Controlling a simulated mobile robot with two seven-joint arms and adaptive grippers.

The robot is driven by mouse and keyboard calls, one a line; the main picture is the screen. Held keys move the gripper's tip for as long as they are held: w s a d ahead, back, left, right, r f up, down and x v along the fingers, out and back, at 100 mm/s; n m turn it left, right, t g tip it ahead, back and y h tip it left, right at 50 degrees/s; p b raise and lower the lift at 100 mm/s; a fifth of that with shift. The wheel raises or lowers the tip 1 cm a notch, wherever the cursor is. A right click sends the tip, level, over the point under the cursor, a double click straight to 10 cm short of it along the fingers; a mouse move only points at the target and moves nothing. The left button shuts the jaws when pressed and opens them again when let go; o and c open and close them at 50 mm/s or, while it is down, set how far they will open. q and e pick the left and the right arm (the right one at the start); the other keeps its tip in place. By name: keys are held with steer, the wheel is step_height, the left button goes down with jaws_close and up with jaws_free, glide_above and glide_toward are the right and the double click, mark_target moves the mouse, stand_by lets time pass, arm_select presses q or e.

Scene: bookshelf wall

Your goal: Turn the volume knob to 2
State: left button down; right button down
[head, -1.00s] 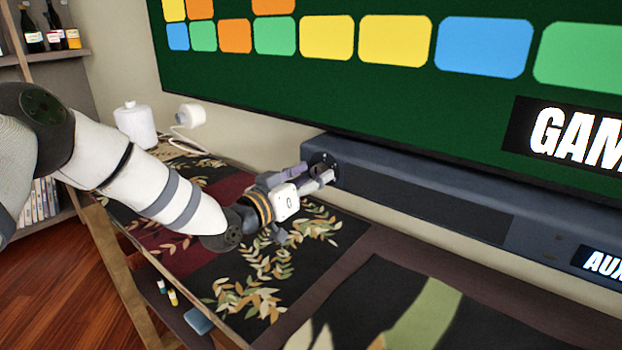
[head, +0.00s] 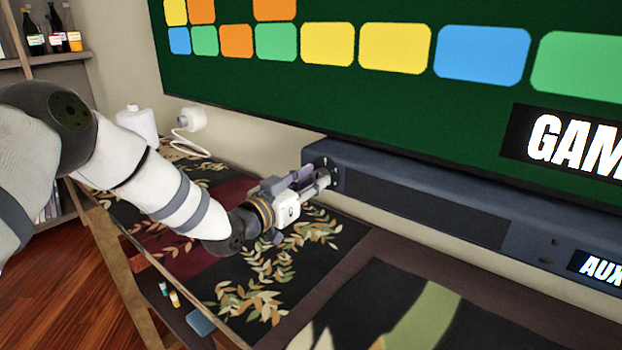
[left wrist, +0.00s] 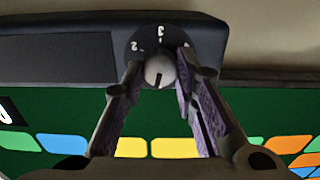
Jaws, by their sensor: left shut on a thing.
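The volume knob (left wrist: 160,71) is a small round pale knob on a dark dial (left wrist: 160,42) at the end of the soundbar. In the left wrist view a white 3 stands above it and a 2 to the upper left. A mark to the upper right is partly covered by a finger. A dark line shows on the knob's lower part; its exact setting is hard to read. My left gripper (head: 322,177) reaches the soundbar's left end. In the left wrist view its fingers (left wrist: 159,70) are shut on the knob, one on each side. My right gripper is not in view.
The dark soundbar (head: 425,205) runs along the wall below a large green screen (head: 400,110). A patterned runner (head: 250,285) covers the surface beneath my left arm. A white bottle (head: 138,123) and a white corded object (head: 192,118) stand behind the arm.

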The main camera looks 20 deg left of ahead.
arm_select(q)
steer(key=m+p, duration=0.1)
steer(key=m, duration=0.4)
steer(key=shift+r+m+p, duration=0.2)
steer(key=shift+m+p, duration=0.1)
steer(key=shift+p, duration=0.1)
steer(key=m+p, duration=0.1)
steer(key=m, duration=0.4)
steer(key=shift+d, duration=0.1)
steer(key=m+p, duration=0.1)
steer(key=m, duration=0.4)
steer(key=shift+f+m, duration=0.15)
steer(key=shift+m, duration=0.25)
steer(key=m, duration=0.4)
steer(key=shift+m, duration=0.4)
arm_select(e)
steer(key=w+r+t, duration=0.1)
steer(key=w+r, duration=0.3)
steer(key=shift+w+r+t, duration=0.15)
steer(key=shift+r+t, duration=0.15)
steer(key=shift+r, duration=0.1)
arm_select(q)
steer(key=c, duration=1.3)
jaws_free()
